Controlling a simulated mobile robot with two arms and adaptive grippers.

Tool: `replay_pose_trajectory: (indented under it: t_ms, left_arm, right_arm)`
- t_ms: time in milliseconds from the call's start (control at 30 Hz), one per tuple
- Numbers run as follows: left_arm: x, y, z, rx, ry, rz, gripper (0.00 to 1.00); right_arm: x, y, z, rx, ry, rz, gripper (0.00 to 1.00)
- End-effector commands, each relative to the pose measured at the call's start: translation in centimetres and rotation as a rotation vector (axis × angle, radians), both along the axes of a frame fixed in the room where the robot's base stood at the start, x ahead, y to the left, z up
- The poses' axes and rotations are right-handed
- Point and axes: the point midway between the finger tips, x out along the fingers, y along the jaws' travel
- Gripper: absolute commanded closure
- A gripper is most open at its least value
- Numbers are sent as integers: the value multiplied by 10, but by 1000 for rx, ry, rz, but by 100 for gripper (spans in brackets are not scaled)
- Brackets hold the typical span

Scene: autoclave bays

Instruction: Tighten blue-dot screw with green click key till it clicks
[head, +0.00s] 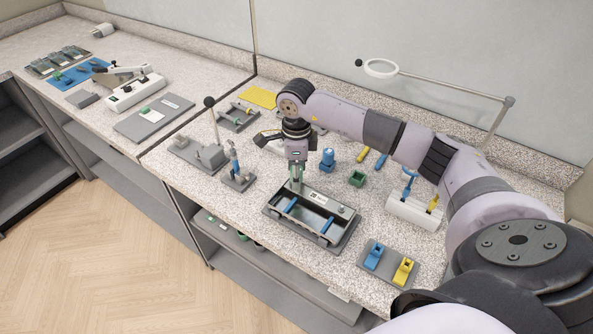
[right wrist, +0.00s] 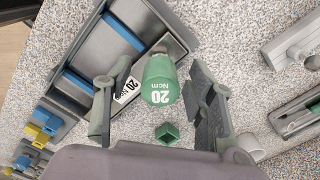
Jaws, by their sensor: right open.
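The green click key (right wrist: 161,82), marked 20 Ncm, is between the two fingers of my right gripper (right wrist: 160,100) in the right wrist view. The fingers are open, with gaps on both sides of the handle. In the head view my right gripper (head: 297,178) points down at the back left corner of a grey-black tray-like unit (head: 352,230), with green showing between its fingers. The unit has blue bars and a 20 N label (right wrist: 127,90) beside the key. The key's lower end and the blue-dot screw are hidden. My left gripper is not in view.
A green square holder (head: 357,178) and a blue key (head: 328,158) stand behind the unit. A plate with blue and yellow blocks (head: 388,262) lies to its right. A white rack (head: 412,211) and a magnifier arm (head: 450,88) are farther right.

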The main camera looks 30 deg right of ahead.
Motion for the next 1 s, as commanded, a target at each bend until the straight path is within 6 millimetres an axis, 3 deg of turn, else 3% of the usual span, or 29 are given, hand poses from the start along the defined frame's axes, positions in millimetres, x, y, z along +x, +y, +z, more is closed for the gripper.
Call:
replay_pose_trajectory:
  t_ms: [133, 900, 1000]
  left_arm:
    - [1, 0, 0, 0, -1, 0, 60]
    - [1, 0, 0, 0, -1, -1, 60]
    - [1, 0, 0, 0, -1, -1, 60]
  right_arm:
    - [0, 0, 0, 0, 0, 0, 49]
    - [0, 0, 1, 0, 0, 0, 100]
    - [0, 0, 1, 0, 0, -15, 100]
